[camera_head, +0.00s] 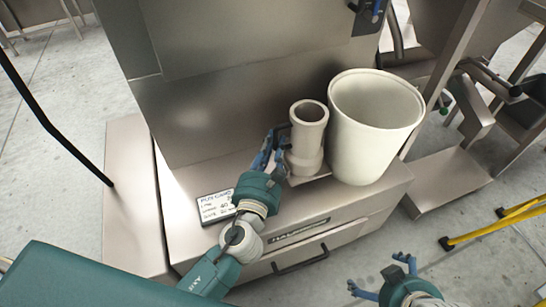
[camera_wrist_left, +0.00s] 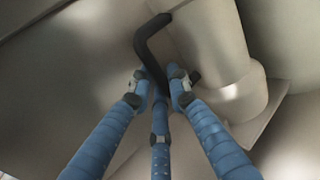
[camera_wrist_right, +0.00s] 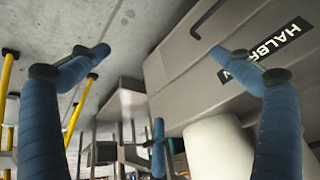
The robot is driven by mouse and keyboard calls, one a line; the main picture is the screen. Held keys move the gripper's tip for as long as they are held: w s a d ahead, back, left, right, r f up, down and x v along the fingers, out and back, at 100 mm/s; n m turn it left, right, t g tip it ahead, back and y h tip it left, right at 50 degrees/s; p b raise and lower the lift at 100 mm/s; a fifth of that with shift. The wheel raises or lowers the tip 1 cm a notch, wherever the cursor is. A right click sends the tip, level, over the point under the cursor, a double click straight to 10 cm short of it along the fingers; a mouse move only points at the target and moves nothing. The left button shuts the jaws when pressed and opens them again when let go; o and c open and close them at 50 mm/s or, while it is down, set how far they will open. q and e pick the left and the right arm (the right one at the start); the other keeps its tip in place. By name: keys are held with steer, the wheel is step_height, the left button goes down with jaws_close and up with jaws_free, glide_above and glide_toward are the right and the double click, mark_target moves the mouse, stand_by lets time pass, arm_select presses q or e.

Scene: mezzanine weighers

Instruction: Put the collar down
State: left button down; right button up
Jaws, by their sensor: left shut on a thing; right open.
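The collar (camera_head: 308,135) is a beige upright tube with a wider lower end, in the head view on or just above a thin square plate (camera_head: 318,177). I cannot tell if the plate is part of it. In the left wrist view the collar (camera_wrist_left: 215,50) shows at the upper right with a bent black handle (camera_wrist_left: 147,45) beside it. My left gripper (camera_head: 272,150) is left of the tube, its blue fingers (camera_wrist_left: 160,85) shut on the handle. My right gripper (camera_head: 385,275) is open and empty at the lower right, away from the collar.
A large cream bucket (camera_head: 375,125) stands close right of the collar on the steel ledge (camera_head: 285,215). A steel panel (camera_head: 240,100) rises behind. Yellow legs (camera_head: 490,227) stand on the floor at right.

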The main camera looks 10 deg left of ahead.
arm_select(q)
steer(key=shift+f, duration=0.5)
step_height(320, 180, down, 2)
steer(key=shift+f+b, duration=0.1)
steer(key=shift+b, duration=0.95)
steer(key=shift+w+f+b, duration=0.2)
steer(key=shift+f+b, duration=0.4)
steer(key=shift+f, duration=0.1)
arm_select(e)
steer(key=w+a+r+t+y, duration=0.1)
steer(key=w+a+r+t, duration=0.2)
steer(key=w+r+t, duration=0.2)
steer(key=w+a+r+t+y, duration=0.2)
steer(key=w+r+t, duration=0.3)
steer(key=w+r, duration=0.5)
steer(key=shift+a+n, duration=0.3)
steer(key=shift+a, duration=0.15)
steer(key=shift+w+r, duration=0.15)
arm_select(q)
steer(key=c, duration=1.9)
jaws_free()
steer(key=shift+f, duration=0.15)
steer(key=shift+o, duration=1.2)
